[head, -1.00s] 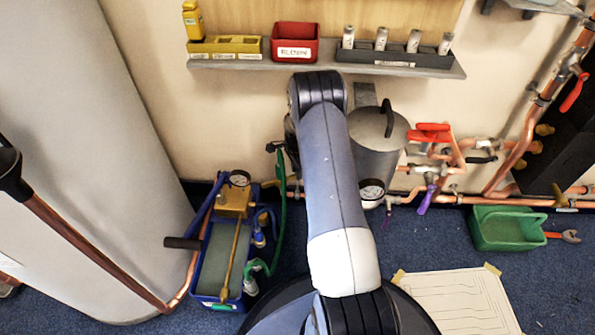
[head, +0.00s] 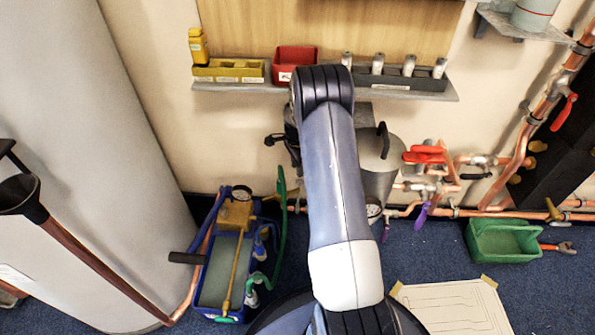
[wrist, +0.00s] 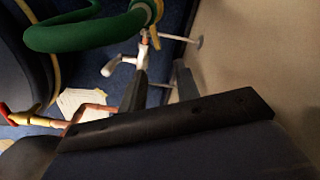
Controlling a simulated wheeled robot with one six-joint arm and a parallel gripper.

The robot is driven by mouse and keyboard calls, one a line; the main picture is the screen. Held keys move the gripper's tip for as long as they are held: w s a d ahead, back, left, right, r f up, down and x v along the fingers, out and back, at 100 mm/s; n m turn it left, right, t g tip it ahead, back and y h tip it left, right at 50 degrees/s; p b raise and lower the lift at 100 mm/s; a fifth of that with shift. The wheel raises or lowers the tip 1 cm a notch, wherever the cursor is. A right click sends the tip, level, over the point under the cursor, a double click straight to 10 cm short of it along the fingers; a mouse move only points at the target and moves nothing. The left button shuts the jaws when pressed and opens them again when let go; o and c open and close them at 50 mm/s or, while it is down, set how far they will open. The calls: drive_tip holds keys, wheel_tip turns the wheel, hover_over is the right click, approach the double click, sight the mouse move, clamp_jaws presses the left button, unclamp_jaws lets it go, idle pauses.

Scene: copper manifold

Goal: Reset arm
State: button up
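My gripper (wrist: 160,80) shows in the wrist view as two dark fingers standing apart with a gap between them. Nothing is held between them. A green hose (wrist: 85,32) runs across the top left, close to the fingers. In the head view my arm rises through the middle, bent at the elbow, and hides most of its far end. A dark part of the far end sticks out left of the arm, in front of the wall below the shelf.
A shelf (head: 225,87) holds a red bin (head: 294,60) and yellow bins. Below stand a grey canister (head: 380,165), copper pipes with red valve handles (head: 424,155), and a blue pump tub (head: 222,275) with a green hose. A green tray (head: 503,240) sits on the floor at right.

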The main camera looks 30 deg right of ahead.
drive_tip(key=shift+r, duration=0.25)
wheel_tip(320, 180, down, 11)
drive_tip(key=b, duration=0.4)
drive_tip(key=shift+s+r, duration=0.1)
drive_tip(key=shift+s, duration=0.05)
drive_tip(key=shift+m, duration=0.3)
